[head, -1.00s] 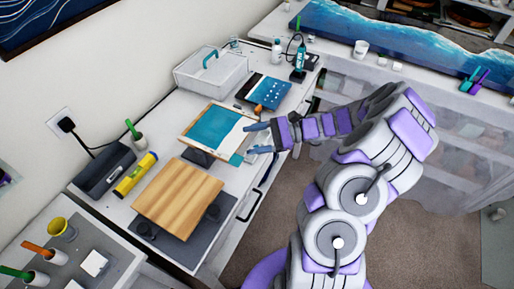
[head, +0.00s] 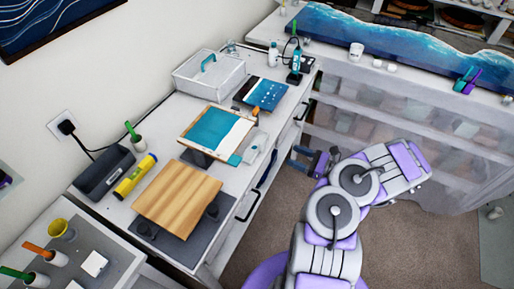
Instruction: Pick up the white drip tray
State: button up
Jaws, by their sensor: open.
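No piece is clearly recognisable as the white drip tray. A small white item (head: 254,148) lies at the right edge of the bench, beside the board with the teal sheet (head: 218,131); it may be the tray, but it is too small to tell. My gripper (head: 295,157) is open and looks empty. It is off the bench's front side, to the right of the white item and apart from it. My folded arm partly hides the area behind the gripper.
A white box with a teal handle (head: 211,73) stands at the back of the bench, near a tablet (head: 266,94). Drawer handles stick out along the bench side. The brown floor (head: 415,225) at right looks clear.

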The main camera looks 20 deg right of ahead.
aim_at(264, 143)
jog(key=b+x, duration=0.3)
jog(key=x, duration=1.3)
jog(key=shift+w+a, duration=0.2)
jog(key=shift+f, duration=0.1)
jog(key=c, duration=1.1)
jog(key=shift+c, duration=0.2)
jog(key=shift+d+r, duration=0.1)
jog(key=shift+r, duration=0.35)
notch_tip(264, 143, up, 3)
jog(key=shift+s+r+p, duration=0.1)
jog(key=shift+p, duration=0.3)
jog(key=s+a+p, duration=0.3)
jog(key=s+a, duration=0.1)
jog(key=s, duration=1.1)
jog(key=shift+s+r, duration=0.2)
jog(key=shift+r, duration=0.3)
